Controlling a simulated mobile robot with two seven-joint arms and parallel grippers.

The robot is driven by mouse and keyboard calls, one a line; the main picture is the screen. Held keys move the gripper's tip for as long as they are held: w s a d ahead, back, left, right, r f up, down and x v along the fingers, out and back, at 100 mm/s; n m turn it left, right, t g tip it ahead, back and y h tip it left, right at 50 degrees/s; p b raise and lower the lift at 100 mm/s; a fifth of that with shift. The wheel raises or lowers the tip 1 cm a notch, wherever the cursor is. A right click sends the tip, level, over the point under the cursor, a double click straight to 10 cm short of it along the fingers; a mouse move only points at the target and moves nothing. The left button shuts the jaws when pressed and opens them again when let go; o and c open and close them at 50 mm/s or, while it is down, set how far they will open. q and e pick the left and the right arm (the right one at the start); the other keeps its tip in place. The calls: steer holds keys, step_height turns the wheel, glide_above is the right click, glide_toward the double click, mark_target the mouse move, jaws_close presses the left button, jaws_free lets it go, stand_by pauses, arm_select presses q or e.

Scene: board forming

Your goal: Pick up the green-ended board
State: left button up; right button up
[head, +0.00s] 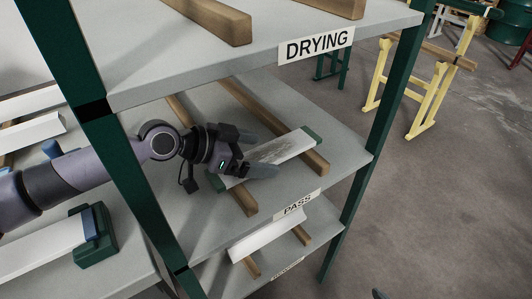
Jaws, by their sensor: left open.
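The green-ended board (284,150) is white with grey streaks and lies across two wooden rails on the shelf labelled PASS.
The DRYING shelf (170,85) hangs above, with wooden rails on it. Green rack posts (385,120) stand at the corners. A lower shelf holds another white board (268,234). At the left are more white boards and a green block (95,240). Yellow trestles (430,95) stand behind.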

arm_select(q)
steer(key=shift+w+d+f, duration=0.1)
steer(key=shift+d+f, duration=0.05)
steer(key=shift+c, duration=0.7)
steer(key=c, duration=1.2)
